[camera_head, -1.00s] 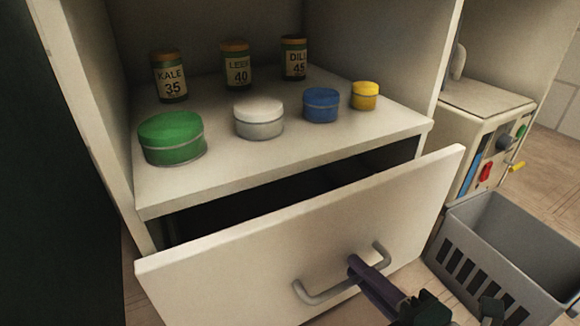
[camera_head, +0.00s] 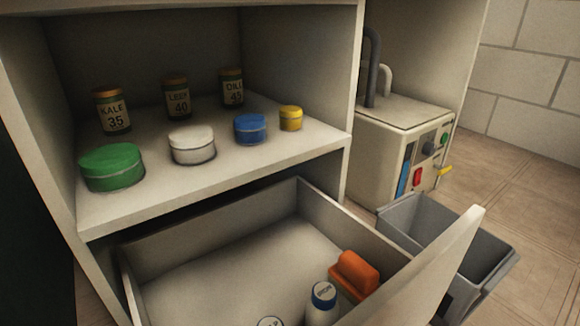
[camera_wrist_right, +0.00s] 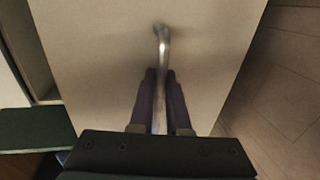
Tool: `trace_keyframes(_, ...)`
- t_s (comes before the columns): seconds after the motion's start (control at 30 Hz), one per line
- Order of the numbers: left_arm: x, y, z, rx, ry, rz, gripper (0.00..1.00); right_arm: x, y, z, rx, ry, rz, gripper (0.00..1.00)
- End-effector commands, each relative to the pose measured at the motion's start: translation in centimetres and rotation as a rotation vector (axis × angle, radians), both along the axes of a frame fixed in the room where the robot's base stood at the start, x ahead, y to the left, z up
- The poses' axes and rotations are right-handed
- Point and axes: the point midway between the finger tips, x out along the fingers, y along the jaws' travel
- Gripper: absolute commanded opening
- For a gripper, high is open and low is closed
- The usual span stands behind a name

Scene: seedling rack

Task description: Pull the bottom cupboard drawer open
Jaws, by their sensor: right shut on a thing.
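The bottom cupboard drawer (camera_head: 215,240) stands pulled out in the head view, its inside showing. Its front panel (camera_head: 436,262) is at the lower right. In the right wrist view my right gripper (camera_wrist_right: 160,75) is shut on the drawer's metal handle (camera_wrist_right: 163,40), with a finger on either side of the bar. Neither gripper shows in the head view.
On the shelf (camera_head: 215,181) above stand green (camera_head: 111,168), white (camera_head: 192,145), blue (camera_head: 250,129) and yellow (camera_head: 290,118) round tins and several labelled jars. A grey crate (camera_head: 400,215) stands right of the drawer, close to its front panel. A machine (camera_head: 385,165) stands behind the crate.

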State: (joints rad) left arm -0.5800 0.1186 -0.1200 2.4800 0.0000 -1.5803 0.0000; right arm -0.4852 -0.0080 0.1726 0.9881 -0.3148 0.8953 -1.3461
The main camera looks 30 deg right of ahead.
Motion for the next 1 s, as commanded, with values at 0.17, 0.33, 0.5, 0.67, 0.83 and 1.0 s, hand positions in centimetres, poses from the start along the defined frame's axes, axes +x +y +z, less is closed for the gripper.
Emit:
trace_keyframes(0.17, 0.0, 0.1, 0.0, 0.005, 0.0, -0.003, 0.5, -1.5, -0.1, 0.0, 0.0, 0.002, 0.0, 0.0)
trace_keyframes(0.33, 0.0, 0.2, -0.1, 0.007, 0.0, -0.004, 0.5, -2.3, -0.1, 0.0, 0.0, 0.001, 0.001, 0.0)
trace_keyframes(0.5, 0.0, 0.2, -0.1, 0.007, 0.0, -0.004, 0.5, -2.7, -0.2, 0.0, -0.001, 0.002, 0.001, 0.0)
trace_keyframes(0.67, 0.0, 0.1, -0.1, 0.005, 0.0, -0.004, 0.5, -2.7, -0.2, 0.0, -0.001, 0.002, 0.001, 0.0)
trace_keyframes(0.83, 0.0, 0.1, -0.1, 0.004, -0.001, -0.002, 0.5, -2.7, -0.2, -0.1, -0.001, 0.002, 0.002, 0.0)
trace_keyframes(1.0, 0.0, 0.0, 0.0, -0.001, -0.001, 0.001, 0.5, -2.7, -0.2, -0.1, -0.001, 0.002, 0.001, 0.27)
